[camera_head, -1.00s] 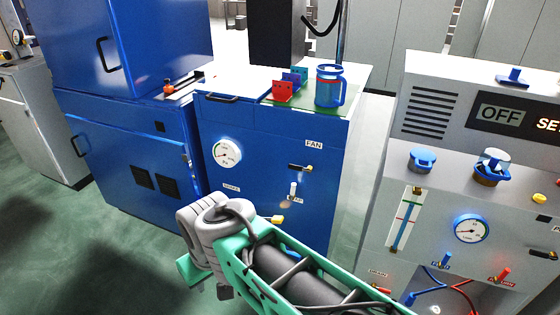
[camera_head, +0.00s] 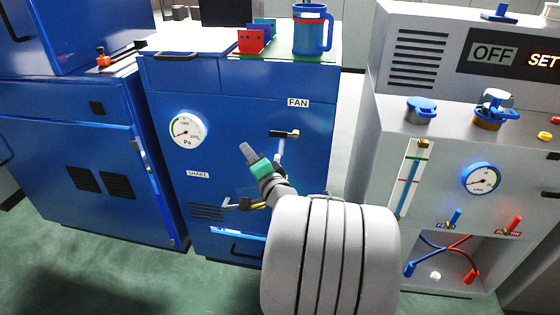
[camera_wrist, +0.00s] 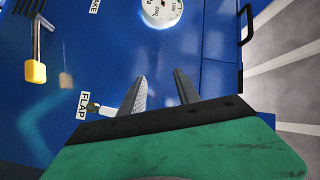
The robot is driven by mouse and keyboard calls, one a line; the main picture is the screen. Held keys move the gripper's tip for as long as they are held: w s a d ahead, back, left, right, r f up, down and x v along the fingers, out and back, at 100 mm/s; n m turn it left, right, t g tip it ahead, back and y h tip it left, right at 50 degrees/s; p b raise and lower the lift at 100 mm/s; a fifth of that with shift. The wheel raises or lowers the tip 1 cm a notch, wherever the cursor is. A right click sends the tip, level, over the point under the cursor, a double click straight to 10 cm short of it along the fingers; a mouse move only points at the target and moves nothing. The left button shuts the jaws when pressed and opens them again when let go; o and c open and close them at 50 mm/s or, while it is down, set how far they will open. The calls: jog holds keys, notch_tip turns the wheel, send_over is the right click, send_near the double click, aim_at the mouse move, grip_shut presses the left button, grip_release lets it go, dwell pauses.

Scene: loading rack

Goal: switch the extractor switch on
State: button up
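No label reading "extractor" shows. The blue cabinet (camera_head: 225,75) has a horizontal lever (camera_head: 285,133) with a dark handle under its FAN label (camera_head: 298,102). A small pale toggle sits beside the FLAP label (camera_wrist: 82,105) in the wrist view; in the head view my arm partly hides that area. A lever with a yellow knob (camera_wrist: 36,72) shows at the left of the wrist view, near the SHAKE label (camera_head: 198,175). My gripper (camera_head: 246,150) is in front of this panel, left of and below the FAN lever. In the wrist view its fingers (camera_wrist: 160,76) are apart, with nothing between them.
A round gauge (camera_head: 187,131) is on the panel's left. A blue mug (camera_head: 310,35) and a red block (camera_head: 252,41) stand on the cabinet top. A grey console (camera_head: 390,110) with an OFF display (camera_head: 494,53) stands to the right. A narrow gap separates it from the cabinet.

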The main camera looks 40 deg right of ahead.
aim_at(280, 134)
jog(key=s+d+m+h, duration=0.5)
jog(key=d+m, duration=0.1)
jog(key=d, duration=0.3)
jog(key=shift+t, duration=0.3)
jog(key=x, duration=0.7)
jog(key=shift+w+a+r+p, duration=0.15)
jog(key=shift+r+p, duration=0.1)
jog(key=shift+p, duration=0.15)
jog(key=shift+c, duration=0.5)
grip_shut()
